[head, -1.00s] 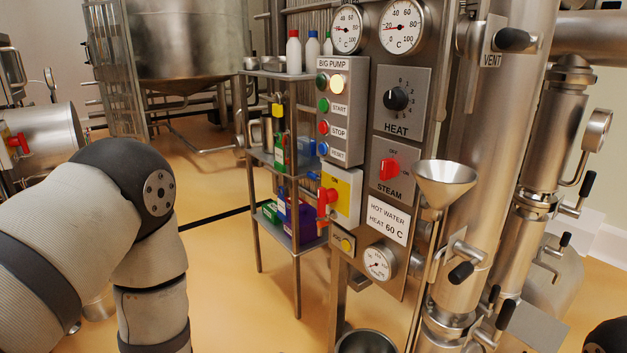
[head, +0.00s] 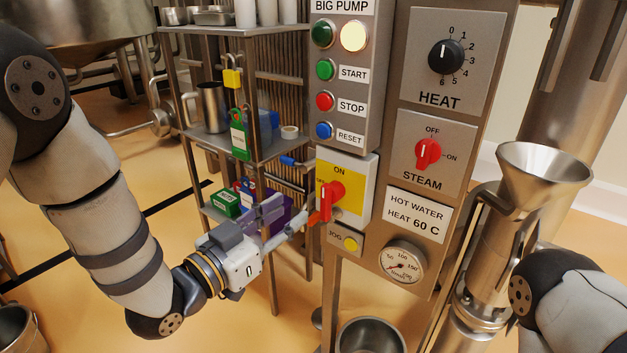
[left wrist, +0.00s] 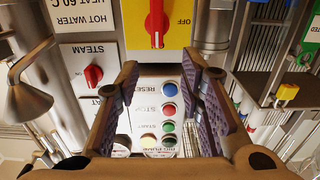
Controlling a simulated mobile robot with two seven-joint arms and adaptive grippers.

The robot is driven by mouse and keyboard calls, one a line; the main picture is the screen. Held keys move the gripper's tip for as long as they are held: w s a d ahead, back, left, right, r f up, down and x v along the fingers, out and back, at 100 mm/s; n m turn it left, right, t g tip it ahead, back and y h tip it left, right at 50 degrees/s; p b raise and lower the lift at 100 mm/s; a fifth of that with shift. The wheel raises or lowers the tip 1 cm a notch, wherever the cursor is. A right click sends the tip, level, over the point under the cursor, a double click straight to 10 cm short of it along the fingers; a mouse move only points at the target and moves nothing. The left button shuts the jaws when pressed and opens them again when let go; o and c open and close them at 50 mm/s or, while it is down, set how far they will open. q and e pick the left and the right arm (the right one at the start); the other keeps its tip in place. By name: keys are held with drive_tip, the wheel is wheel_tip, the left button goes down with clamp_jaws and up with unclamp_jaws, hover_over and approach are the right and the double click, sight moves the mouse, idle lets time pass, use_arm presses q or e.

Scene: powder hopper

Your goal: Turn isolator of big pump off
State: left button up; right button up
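The big pump isolator is a red rotary handle (head: 330,202) on a yellow plate (head: 355,169) below the BIG PUMP button box (head: 346,100). The handle stands upright, in line with the ON label above it. In the left wrist view, upside down, the handle (left wrist: 157,24) shows at the top, with OFF to its side. My left gripper (head: 297,211) is just left of the handle in the head view. Its fingers (left wrist: 161,68) are spread apart with nothing between them; whether a finger touches the handle I cannot tell. My right gripper is out of view.
The red STEAM switch (head: 428,154) and black HEAT knob (head: 446,57) are on the panel to the right. A steel funnel (head: 543,170) stands beyond them. A pale lamp (head: 353,37) is lit.

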sight(323, 190)
use_arm(q)
drive_tip(key=b+x, duration=0.1)
drive_tip(key=x, duration=0.9)
drive_tip(key=shift+w+d+f, duration=0.1)
drive_tip(key=shift+w+d, duration=0.05)
drive_tip(key=shift+d, duration=0.3)
drive_tip(key=shift+w+d, duration=0.2)
drive_tip(key=shift+w, duration=0.15)
clamp_jaws()
